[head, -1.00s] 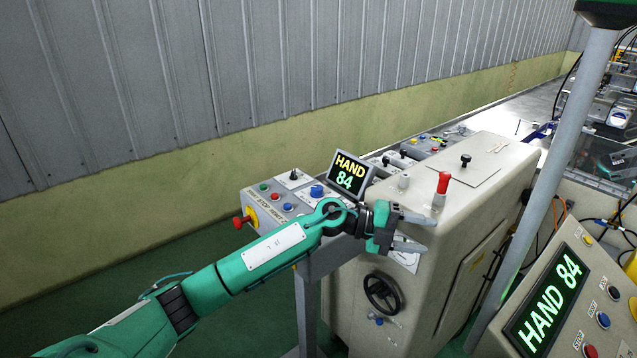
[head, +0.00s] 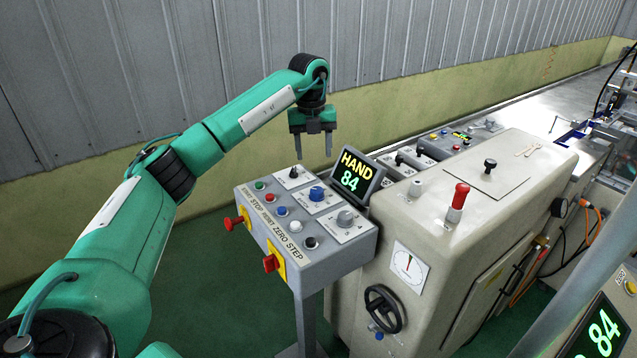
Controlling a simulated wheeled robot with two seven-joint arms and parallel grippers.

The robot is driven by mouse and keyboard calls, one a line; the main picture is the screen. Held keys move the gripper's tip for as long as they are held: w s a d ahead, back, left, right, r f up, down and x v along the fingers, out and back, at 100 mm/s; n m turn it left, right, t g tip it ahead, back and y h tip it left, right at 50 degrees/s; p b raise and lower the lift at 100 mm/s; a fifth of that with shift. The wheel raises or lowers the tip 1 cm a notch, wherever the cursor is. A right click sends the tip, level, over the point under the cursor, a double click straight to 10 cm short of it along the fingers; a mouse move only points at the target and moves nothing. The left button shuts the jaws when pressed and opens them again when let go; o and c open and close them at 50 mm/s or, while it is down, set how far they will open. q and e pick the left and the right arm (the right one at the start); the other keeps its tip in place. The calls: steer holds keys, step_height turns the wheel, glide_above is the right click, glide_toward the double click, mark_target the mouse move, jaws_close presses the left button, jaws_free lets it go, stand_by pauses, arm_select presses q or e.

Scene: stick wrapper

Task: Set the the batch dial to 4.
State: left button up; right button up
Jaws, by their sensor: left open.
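The grey control box (head: 318,254) carries three knobs on pale plates: a black one (head: 293,172), a blue one (head: 317,193) and a grey one (head: 345,218). The small lettering on the plates is too fine to read surely, so I cannot tell for certain which is the batch dial or where it points. My left gripper (head: 314,148) is open and empty, fingers pointing down, above and apart from the knobs. My right gripper is not in view.
A row of push buttons (head: 282,211) lines the box's near side, with red stop knobs (head: 270,263) in front. A display (head: 356,174) reading HAND 84 stands behind. The beige machine (head: 490,215) to the right bears a red-handled lever (head: 459,197) and a handwheel (head: 382,308).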

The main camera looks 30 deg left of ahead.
mark_target(317, 189)
arm_select(q)
steer(key=f+p, duration=0.1)
steer(key=f, duration=0.5)
steer(key=f+p, duration=0.1)
steer(key=f, duration=0.3)
steer(key=shift+w+d+p, duration=0.15)
steer(key=shift+d+p, duration=0.1)
steer(key=shift+p, duration=0.05)
steer(key=shift+f, duration=0.8)
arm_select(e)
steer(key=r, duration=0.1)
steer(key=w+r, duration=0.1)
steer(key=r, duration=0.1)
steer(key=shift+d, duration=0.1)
arm_select(q)
steer(key=shift+c, duration=0.2)
steer(key=c, duration=0.9)
